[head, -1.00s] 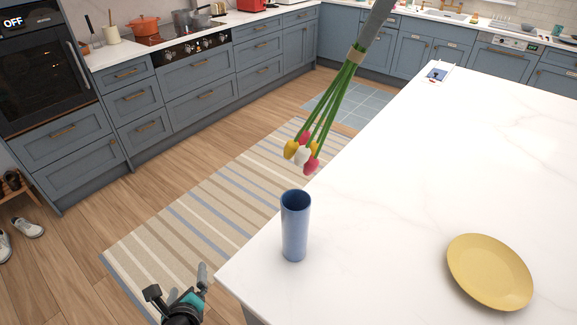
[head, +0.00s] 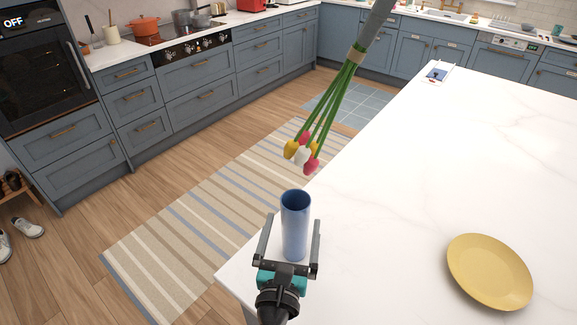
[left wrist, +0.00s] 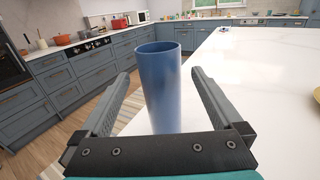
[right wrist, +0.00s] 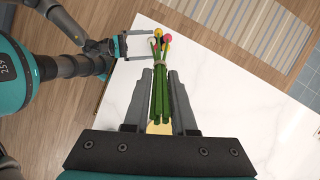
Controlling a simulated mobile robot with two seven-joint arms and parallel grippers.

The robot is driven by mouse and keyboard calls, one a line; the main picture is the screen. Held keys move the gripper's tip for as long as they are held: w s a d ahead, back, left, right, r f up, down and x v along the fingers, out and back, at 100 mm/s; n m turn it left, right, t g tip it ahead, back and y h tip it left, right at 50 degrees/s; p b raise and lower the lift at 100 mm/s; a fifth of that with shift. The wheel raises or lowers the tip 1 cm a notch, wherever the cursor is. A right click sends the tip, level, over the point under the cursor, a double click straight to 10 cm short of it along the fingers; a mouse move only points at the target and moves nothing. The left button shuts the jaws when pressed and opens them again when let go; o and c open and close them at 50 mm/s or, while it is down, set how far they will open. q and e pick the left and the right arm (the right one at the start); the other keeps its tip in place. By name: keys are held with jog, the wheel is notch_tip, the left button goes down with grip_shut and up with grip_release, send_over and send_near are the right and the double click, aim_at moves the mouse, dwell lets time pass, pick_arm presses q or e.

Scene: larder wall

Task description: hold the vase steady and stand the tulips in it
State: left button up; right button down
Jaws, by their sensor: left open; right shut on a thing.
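The blue vase (head: 295,228) stands upright on the white island near its left edge. My left gripper (head: 290,238) is open, with one finger on each side of the vase and gaps between. The left wrist view shows the vase (left wrist: 160,85) between the spread fingers. My right gripper (head: 371,32) is shut on the tulips (head: 325,115) near the tan band around their green stems. The yellow, red and white blooms hang down, above the vase and apart from it. The right wrist view shows the tulips (right wrist: 160,90) between the fingers; the blooms point away.
A yellow plate (head: 489,271) lies on the white island (head: 440,170), right of the vase. A small blue-and-white item (head: 437,72) lies at its far corner. The island top between them is clear. A striped rug (head: 190,230) covers the floor to the left.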

aim_at(297, 200)
pick_arm(q)
jog(key=w, duration=0.5)
jog(key=w+d, duration=0.1)
jog(key=w, duration=0.2)
jog(key=shift+w, duration=0.1)
jog(key=shift+c, duration=0.2)
jog(key=c, duration=1.5)
jog(key=shift+f, duration=0.1)
jog(key=shift+c, duration=0.2)
pick_arm(e)
notch_tip(297, 200, down, 8)
jog(key=c, duration=0.7)
grip_release()
